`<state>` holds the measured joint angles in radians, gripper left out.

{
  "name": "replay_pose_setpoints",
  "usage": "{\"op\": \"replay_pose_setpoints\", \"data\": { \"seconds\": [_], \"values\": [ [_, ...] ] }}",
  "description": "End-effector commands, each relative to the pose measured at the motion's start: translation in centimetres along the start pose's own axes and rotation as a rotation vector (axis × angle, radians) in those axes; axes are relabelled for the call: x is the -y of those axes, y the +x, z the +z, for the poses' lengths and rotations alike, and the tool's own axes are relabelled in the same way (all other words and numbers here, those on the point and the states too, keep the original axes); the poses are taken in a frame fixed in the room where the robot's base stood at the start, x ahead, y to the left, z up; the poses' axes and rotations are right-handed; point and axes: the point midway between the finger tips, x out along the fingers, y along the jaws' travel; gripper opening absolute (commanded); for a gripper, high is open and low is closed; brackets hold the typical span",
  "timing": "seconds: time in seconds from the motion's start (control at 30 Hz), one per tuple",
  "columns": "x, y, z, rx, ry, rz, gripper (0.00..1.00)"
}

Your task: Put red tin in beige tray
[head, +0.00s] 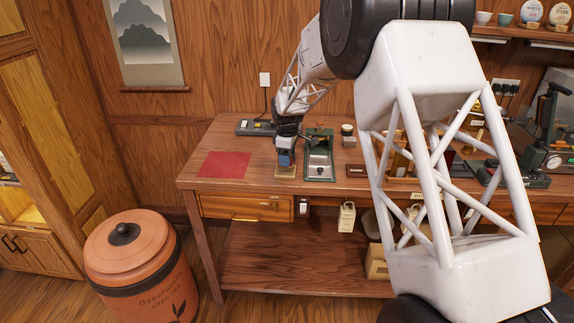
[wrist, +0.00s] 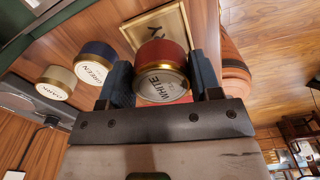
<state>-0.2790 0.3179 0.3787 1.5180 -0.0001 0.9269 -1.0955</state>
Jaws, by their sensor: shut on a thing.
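My gripper (head: 286,158) is shut on the red tin (wrist: 160,51), with one blue finger on each side of it in the wrist view (wrist: 161,78). The tin has a gold rim, and its pale end, marked WHITE, faces the camera. The small beige tray (head: 285,176) is on the table just below my gripper in the head view. Its beige frame also shows behind the tin in the wrist view (wrist: 148,17). The tin hides part of the tray, and I cannot tell whether the two touch. In the head view, the tin is not clearly visible.
A dark green tray (head: 320,176) stands close right of the beige tray. A red mat (head: 224,165) lies to the left. A navy tin marked GREEN (wrist: 97,54) and a beige tin marked DARK (wrist: 60,76) stand nearby. A large orange canister (head: 140,262) is on the floor.

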Motion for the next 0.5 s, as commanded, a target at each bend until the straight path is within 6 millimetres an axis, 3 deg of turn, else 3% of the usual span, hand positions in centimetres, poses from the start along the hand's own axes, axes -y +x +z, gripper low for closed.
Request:
{"op": "replay_pose_setpoints", "data": {
  "seconds": [0.5],
  "values": [
    [0.0, 3.5, 0.0, 0.000, 0.000, 0.000, 0.34]
  ]
}}
